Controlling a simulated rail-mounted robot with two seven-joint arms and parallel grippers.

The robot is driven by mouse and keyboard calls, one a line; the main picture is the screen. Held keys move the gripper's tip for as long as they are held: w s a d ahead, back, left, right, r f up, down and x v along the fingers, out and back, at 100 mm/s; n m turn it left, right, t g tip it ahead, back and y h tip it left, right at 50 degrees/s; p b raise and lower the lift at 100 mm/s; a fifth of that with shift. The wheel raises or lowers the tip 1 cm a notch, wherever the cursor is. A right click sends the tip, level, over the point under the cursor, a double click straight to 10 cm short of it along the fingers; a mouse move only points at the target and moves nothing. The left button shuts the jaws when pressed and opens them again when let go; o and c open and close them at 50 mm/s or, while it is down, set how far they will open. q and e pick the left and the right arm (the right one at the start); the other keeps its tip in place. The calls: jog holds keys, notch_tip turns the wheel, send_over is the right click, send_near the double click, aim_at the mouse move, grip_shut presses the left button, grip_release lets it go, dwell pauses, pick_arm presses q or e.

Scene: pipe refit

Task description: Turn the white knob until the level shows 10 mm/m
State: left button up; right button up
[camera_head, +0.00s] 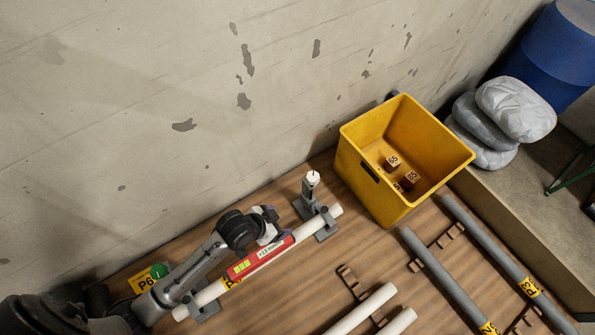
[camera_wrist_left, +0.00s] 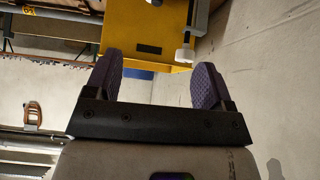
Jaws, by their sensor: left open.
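The white knob (camera_head: 313,177) tops a grey post on the clamp stand (camera_head: 322,217) at the pipe's far end. In the left wrist view the knob (camera_wrist_left: 185,54) shows beyond the fingers, nearer the right one. The red level (camera_head: 260,259) lies along the white pipe (camera_head: 210,293); its small display appears to begin with a plus sign, but the figure is too small to read surely. My left gripper (camera_head: 270,222) is above and beside the level, short of the knob. Its purple fingers (camera_wrist_left: 155,80) are apart and empty. My right gripper is out of view.
A yellow bin (camera_head: 438,178) with several numbered blocks stands just beyond the knob. The concrete wall (camera_head: 180,110) rises behind. A green round object (camera_head: 159,271) sits by a yellow tag at left. Grey pipes (camera_head: 445,280) and white pipes (camera_head: 365,308) lie at right on the wooden surface.

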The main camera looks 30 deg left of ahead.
aim_at(314, 176)
pick_arm(q)
jog(key=w+a+f+t+h+p, duration=0.15)
jog(key=w+a+t, duration=0.3)
jog(key=w, duration=0.55)
jog(key=shift+t, duration=0.25)
jog(key=b+x, duration=0.1)
jog(key=x, duration=0.3)
jog(key=b+x, duration=0.1)
jog(key=x, duration=0.4)
jog(key=d+b+x, duration=0.1)
jog(key=x, duration=0.3)
jog(key=shift+d+r, duration=0.15)
jog(key=shift+r, duration=0.15)
jog(key=shift+c, duration=0.3)
